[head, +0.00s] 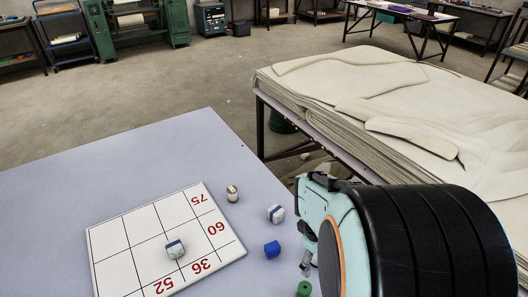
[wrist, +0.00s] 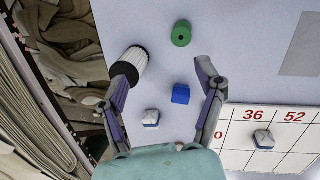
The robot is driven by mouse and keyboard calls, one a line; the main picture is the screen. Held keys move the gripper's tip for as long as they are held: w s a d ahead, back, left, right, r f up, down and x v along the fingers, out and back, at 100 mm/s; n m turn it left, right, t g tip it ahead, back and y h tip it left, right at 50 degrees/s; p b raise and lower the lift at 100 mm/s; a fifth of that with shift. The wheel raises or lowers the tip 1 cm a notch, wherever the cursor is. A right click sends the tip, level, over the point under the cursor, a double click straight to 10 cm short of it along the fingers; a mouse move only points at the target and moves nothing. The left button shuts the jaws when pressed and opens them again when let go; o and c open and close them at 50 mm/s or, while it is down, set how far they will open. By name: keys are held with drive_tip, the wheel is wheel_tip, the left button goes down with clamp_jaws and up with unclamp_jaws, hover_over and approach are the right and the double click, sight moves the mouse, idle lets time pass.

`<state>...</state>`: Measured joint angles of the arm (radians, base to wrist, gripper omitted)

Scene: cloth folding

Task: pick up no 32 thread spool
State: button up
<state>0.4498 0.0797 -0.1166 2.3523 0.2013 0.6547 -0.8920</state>
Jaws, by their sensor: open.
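A white numbered board (head: 118,227) lies on the table (head: 60,215) with a white-and-blue block (head: 175,249) on it. A similar block (head: 276,213) and a small banded white piece (head: 232,193) lie beside it. Cloth stacks (head: 350,85) stand past the table's right edge.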

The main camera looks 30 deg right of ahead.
drive_tip(key=s+d+f+m+g+y, duration=0.1)
drive_tip(key=s+f, duration=0.4)
drive_tip(key=s+d+f+m+g+y, duration=0.1)
drive_tip(key=s+d+f+m, duration=0.1)
drive_tip(key=s+f, duration=0.3)
drive_tip(key=s+d+f+m+g+y, duration=0.1)
drive_tip(key=s+d+f+m, duration=0.1)
drive_tip(key=s+f, duration=0.3)
drive_tip(key=shift+s+g, duration=0.4)
drive_tip(key=c, duration=1.1)
